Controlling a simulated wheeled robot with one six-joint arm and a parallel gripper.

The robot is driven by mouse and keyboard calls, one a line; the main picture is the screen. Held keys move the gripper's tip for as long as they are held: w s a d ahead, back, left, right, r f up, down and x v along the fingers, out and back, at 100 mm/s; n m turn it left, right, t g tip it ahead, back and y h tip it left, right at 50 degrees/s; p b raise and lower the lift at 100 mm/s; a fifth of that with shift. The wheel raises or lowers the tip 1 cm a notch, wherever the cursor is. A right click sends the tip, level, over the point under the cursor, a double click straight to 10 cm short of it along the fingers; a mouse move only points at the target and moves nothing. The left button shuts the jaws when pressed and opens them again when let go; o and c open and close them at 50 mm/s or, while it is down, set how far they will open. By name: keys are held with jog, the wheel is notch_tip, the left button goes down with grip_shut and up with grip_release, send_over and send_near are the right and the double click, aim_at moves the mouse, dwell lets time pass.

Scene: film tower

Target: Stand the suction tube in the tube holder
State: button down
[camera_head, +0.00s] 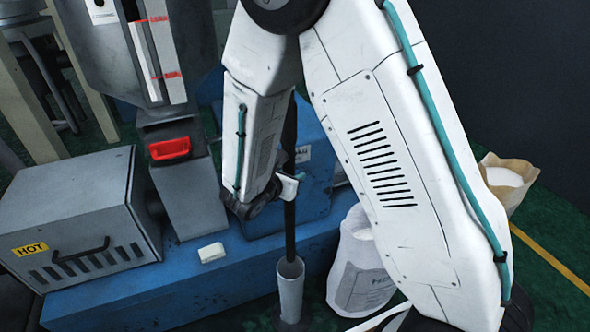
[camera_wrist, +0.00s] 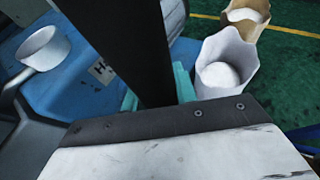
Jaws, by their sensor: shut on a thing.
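The suction tube (camera_head: 290,218) is a long dark tube, close to upright in the head view. My gripper (camera_head: 288,187) is shut on it partway along its length. In the wrist view the tube (camera_wrist: 140,60) is a broad dark band between the teal fingertips of my gripper (camera_wrist: 158,90). The tube holder (camera_head: 290,290) is a pale grey upright cylinder on a dark base. The tube's lower end is at the holder's mouth and appears to go inside the rim; how deep it sits is hidden.
A grey box marked HOT (camera_head: 70,215) and a small white block (camera_head: 211,252) sit on the blue base (camera_head: 150,292). A white sack (camera_head: 358,275) stands close right of the holder. A brown paper bag (camera_head: 508,180) is farther right. Green floor is free at the right.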

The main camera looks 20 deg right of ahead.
jog(key=shift+f, duration=14.85)
jog(key=c, duration=1)
grip_release()
jog(key=v, duration=0.7)
jog(key=shift+s+a+r, duration=0.1)
jog(key=shift+s+a, duration=0.15)
